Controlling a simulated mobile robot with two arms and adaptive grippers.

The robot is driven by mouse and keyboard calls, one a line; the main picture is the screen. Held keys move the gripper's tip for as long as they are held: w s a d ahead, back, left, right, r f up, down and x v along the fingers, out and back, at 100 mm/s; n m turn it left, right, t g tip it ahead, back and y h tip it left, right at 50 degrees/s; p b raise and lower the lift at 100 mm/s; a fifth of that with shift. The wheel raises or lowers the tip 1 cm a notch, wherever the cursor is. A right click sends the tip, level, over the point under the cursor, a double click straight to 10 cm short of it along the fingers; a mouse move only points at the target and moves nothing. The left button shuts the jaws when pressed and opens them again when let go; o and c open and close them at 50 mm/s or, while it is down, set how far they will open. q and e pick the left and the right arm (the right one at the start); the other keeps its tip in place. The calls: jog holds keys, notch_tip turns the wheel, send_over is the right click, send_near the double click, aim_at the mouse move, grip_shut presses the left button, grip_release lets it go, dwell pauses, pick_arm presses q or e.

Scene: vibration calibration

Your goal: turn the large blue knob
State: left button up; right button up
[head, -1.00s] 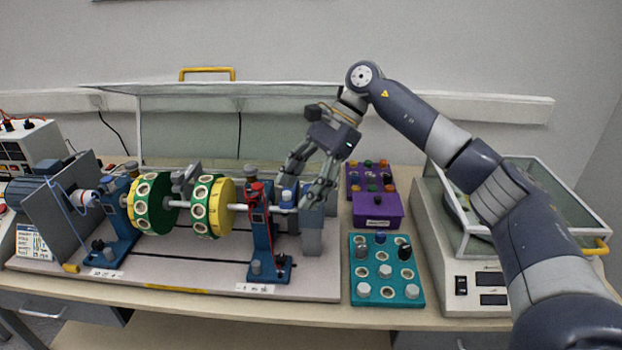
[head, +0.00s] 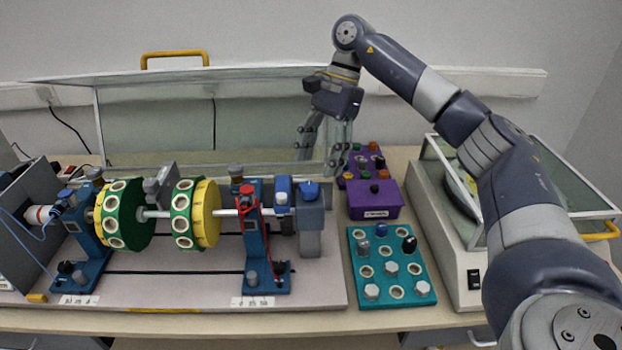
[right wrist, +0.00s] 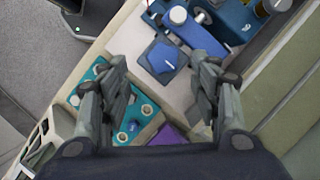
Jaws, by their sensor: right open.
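The large blue knob (head: 308,190) sits on top of a grey block (head: 312,232) at the right end of the rotor rig. In the right wrist view the knob (right wrist: 163,58) is a dark blue piece with a raised ridge, between and beyond the fingertips. My right gripper (head: 323,160) is open and empty, above and behind the knob, fingers pointing down. It also shows in the right wrist view (right wrist: 160,82), fingers apart on either side of the picture, not touching the knob. My left gripper is in neither view.
A blue bearing stand (head: 258,235) is just left of the knob. A purple box (head: 374,209) and a teal tray (head: 350,287) with several bolts lie to the right. A raised clear cover (head: 160,120) stands behind the rig.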

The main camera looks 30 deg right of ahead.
aim_at(310, 186)
jog(key=x, duration=0.3)
jog(key=shift+w+f, duration=0.2)
jog(key=shift+p+x, duration=0.4)
jog(key=shift+x, duration=0.8)
jog(key=shift+a, duration=0.1)
jog(key=shift+c, duration=1.3)
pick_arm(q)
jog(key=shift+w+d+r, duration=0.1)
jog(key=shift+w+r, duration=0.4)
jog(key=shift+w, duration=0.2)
pick_arm(e)
jog(key=c, duration=0.8)
